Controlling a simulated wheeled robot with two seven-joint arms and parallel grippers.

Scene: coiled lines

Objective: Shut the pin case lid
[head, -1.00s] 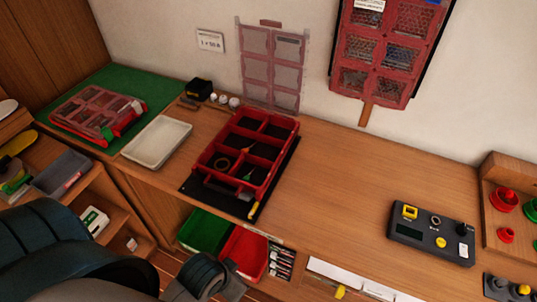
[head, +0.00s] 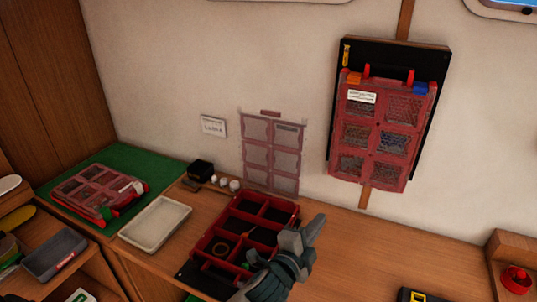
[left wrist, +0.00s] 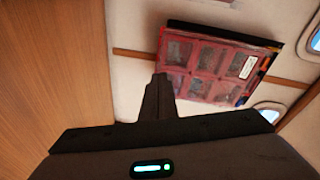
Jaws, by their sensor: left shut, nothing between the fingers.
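The open pin case (head: 213,243) is a red tray with dark compartments on the wooden bench. A see-through lid with six pinkish panels (head: 271,155) stands upright behind it, against or close to the wall. Whether the two are joined at the back edge is too small to tell. My left gripper (head: 317,228) is shut and empty in the head view. It appears at the case's right side, and my arm hides the case's front right part. In the left wrist view its dark finger (left wrist: 158,98) points up toward a wall-hung case (left wrist: 205,67).
The red wall-hung case (head: 362,135) is on a black board to the right. A closed red case (head: 98,190) lies on a green mat (head: 150,170) at left. A cream tray (head: 155,222) and small black box (head: 200,169) stand left of the open case.

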